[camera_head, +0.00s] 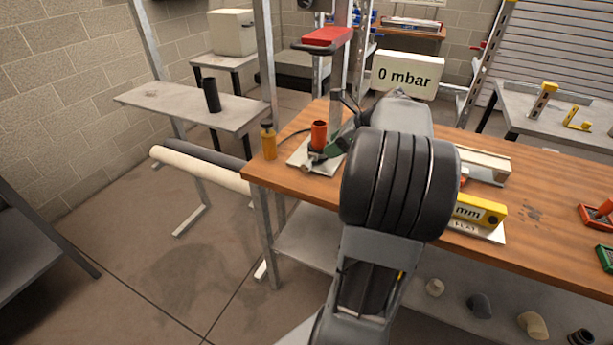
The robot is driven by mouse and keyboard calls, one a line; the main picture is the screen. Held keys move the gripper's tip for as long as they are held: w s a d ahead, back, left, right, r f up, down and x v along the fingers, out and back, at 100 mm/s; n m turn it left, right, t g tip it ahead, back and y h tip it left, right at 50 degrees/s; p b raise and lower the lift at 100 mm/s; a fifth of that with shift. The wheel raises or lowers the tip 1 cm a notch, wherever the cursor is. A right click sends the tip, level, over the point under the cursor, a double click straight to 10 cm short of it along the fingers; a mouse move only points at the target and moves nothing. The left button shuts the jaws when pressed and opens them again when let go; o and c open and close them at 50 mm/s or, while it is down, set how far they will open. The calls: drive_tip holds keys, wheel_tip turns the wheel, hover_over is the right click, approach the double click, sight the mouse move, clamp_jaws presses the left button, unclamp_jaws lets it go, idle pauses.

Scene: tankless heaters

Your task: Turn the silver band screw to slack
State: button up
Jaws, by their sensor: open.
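My arm reaches over the wooden workbench (540,243), and its large black joint hides the middle of the bench. My gripper (344,97) shows as small dark prongs beyond that joint; it looks open, with nothing seen between the prongs. It appears above and right of an orange cylinder (319,133), which stands upright on a pale plate (299,157) near the bench's left end. A green part (335,146) and a small metallic part (314,159) sit by the cylinder's foot. I cannot make out the silver band screw; it is too small or hidden.
An amber bottle (268,141) stands at the bench's left corner. A "0 mbar" sign (407,75) stands behind. A yellow gauge marked "mm" (480,210) and a pale channel piece (487,164) lie right of my arm. Metal posts rise behind the bench.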

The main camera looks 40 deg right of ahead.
sight(306, 162)
drive_tip(key=shift+m, duration=0.4)
drive_tip(key=x, duration=0.4)
drive_tip(key=b+x, duration=0.1)
drive_tip(key=x, duration=0.4)
drive_tip(key=d+x, duration=0.1)
drive_tip(key=x, duration=0.3)
drive_tip(key=shift+w+a+f+b, duration=0.15)
drive_tip(key=shift+w+f+b, duration=0.15)
drive_tip(key=shift+b, duration=0.1)
drive_tip(key=c, duration=0.9)
drive_tip(key=shift+r, duration=0.1)
clamp_jaws()
